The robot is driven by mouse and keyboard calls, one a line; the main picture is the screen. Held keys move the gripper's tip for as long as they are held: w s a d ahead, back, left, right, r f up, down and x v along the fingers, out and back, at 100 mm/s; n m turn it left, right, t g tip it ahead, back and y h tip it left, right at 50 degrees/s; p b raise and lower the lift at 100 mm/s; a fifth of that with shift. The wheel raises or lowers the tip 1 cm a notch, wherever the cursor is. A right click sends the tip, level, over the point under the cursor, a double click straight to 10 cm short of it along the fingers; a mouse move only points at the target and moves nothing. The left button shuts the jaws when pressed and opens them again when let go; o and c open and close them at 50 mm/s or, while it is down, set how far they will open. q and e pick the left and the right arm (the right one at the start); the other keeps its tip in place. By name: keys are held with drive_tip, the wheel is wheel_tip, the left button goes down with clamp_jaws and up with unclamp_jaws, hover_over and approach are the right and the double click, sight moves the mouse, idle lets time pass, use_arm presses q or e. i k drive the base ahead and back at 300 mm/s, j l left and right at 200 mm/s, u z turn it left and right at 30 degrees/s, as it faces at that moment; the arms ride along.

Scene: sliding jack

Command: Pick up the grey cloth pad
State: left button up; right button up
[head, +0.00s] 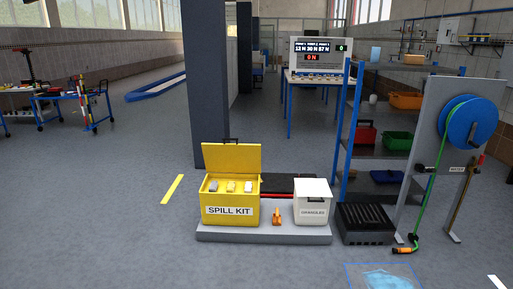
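A yellow spill kit box (231,221) stands on a low grey platform with its lid (232,158) raised. Three small pale rolled or folded items sit in a row in its open top. The left one (213,186) looks greyish, and the middle one (231,186) and right one (248,186) look whiter. They are too small to tell which is the grey cloth pad. Neither of my grippers is in view.
A white granules bin (313,205) and a small orange object (277,216) share the platform (264,236). A black slotted crate (365,224), blue-framed shelf (379,153) and hose reel (471,122) stand right. A light-blue patch (387,279) lies on the floor.

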sight(214, 184)
drive_tip(key=i, duration=2.45)
